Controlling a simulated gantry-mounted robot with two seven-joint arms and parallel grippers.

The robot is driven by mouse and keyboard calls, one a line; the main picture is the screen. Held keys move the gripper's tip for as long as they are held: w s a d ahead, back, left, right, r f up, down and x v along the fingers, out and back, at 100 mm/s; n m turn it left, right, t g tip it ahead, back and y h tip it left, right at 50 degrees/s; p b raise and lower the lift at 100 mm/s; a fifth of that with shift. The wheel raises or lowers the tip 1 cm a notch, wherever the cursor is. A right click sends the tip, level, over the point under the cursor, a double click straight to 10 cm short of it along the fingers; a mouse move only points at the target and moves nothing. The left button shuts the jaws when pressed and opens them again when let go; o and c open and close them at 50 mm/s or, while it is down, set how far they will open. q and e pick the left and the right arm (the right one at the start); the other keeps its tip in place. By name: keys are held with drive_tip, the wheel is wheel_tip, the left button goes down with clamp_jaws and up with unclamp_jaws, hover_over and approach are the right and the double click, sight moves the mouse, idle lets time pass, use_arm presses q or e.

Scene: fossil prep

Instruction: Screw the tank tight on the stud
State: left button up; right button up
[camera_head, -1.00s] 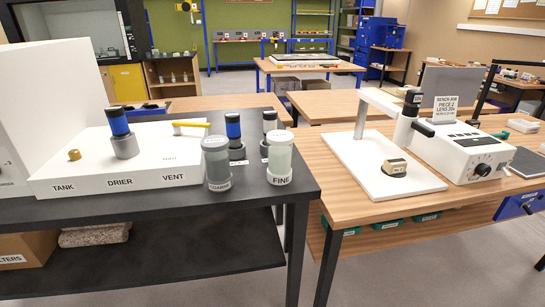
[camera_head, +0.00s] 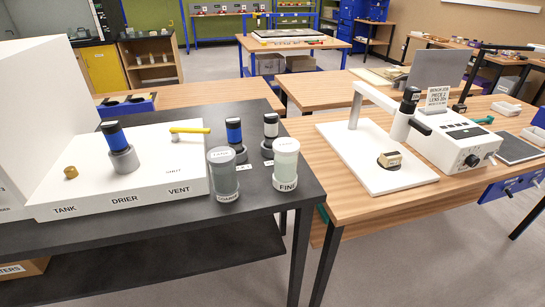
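A small brass stud (camera_head: 71,172) stands bare on the white panel (camera_head: 95,196), behind the printed word TANK. A blue-and-black cylinder on a grey base (camera_head: 123,159) stands upright behind the word DRIER. A yellow lever (camera_head: 190,130) lies level behind the word VENT. Two capped jars stand on the dark bench right of the panel: a grey-green one labelled COARSE (camera_head: 222,176) and a pale green one labelled FINE (camera_head: 285,164). I cannot tell which vessel is the tank. Neither of my grippers is in view.
Behind the jars stand a blue-topped cylinder (camera_head: 235,135) and a black-and-white one (camera_head: 270,130). A tall white board (camera_head: 45,110) rises at the left. The wooden bench (camera_head: 330,205) on the right holds a stand and a control box (camera_head: 455,140). The dark bench's front strip is clear.

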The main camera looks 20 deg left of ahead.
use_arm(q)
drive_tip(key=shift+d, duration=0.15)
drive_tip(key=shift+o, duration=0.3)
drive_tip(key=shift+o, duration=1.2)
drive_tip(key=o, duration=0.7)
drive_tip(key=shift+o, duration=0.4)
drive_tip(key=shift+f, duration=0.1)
